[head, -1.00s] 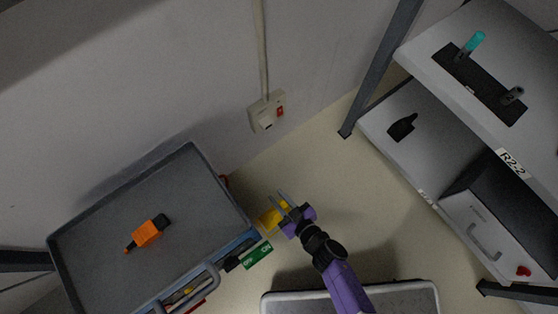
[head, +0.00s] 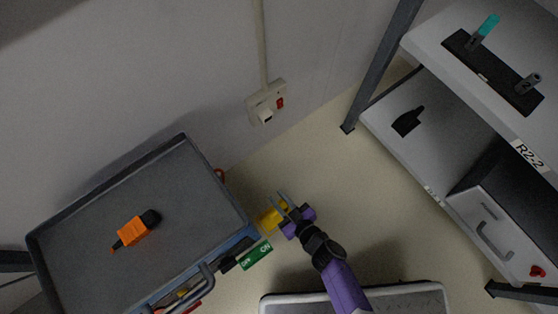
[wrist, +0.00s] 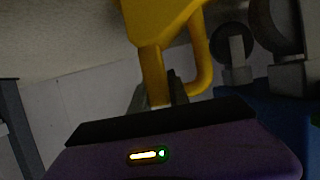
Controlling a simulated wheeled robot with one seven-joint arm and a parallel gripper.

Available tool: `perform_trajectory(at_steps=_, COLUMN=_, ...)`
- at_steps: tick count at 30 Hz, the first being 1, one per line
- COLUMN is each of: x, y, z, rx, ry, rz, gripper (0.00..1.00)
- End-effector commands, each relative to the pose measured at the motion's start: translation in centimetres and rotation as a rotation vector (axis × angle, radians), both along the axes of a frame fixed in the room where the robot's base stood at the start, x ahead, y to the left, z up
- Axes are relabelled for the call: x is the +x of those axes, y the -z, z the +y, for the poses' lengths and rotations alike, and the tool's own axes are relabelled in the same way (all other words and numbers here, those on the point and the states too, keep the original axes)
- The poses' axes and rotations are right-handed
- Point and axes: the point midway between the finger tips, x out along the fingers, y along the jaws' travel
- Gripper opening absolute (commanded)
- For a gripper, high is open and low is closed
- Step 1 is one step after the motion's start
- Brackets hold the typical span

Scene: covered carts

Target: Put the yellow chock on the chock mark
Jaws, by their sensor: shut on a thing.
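The yellow chock (head: 268,218) is at the tips of my gripper (head: 283,205), low beside the right end of the grey cart. In the wrist view the yellow chock (wrist: 165,25) fills the top middle, and my gripper (wrist: 160,95) is shut on its lower yellow stem, beside a curved yellow loop. The chock's far part is cut off by the frame's top edge. I cannot make out a chock mark in either view.
The grey cart (head: 88,263) carries an orange tool (head: 135,230). A green ON tag (head: 256,255) hangs at its near corner. Cart casters (wrist: 236,55) show close right of the chock in the wrist view. A grey shelf (head: 385,140) stands right. Floor between is clear.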

Motion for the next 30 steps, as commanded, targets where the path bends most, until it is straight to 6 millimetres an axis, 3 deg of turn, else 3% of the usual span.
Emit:
perform_trajectory(at_steps=1, x=0.0, y=0.1, z=0.0, rx=0.0, ry=0.0, rz=0.0, gripper=0.24)
perform_trajectory(at_steps=4, x=0.0, y=0.1, z=0.0, rx=0.0, ry=0.0, rz=0.0, gripper=0.43)
perform_trajectory(at_steps=17, x=-0.1, y=-0.4, z=-0.1, rx=0.001, ry=0.003, rz=0.001, gripper=0.43)
perform_trajectory(at_steps=30, x=-6.6, y=-3.8, z=-4.3, rx=-0.001, ry=0.0, rz=0.004, gripper=0.43)
